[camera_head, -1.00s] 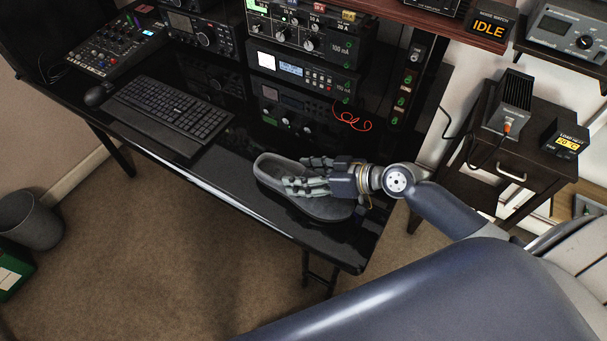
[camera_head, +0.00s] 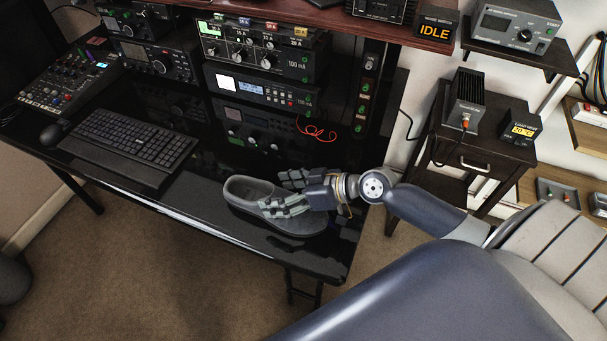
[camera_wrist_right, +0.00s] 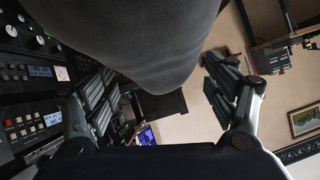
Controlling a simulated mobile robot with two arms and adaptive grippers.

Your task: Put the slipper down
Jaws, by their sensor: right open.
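A dark grey slipper (camera_head: 243,190) lies on the black desk (camera_head: 190,200) near its front right corner, its open heel end to the left. My right gripper (camera_head: 272,192) is over the toe half of the slipper, with its fingers apart and pointing left. In the right wrist view the slipper (camera_wrist_right: 135,42) fills the top middle, beyond the spread fingers of my right gripper (camera_wrist_right: 160,82). A gap shows between the slipper and the right-hand finger there. The slipper's toe is partly hidden by the gripper in the head view. My left gripper is not in view.
A keyboard (camera_head: 130,140) and a mouse (camera_head: 52,133) lie to the left on the desk. Stacked instruments (camera_head: 262,90) and a red wire (camera_head: 318,132) stand behind the slipper. A small side table (camera_head: 478,160) is at the right. The desk's front edge is close to the slipper.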

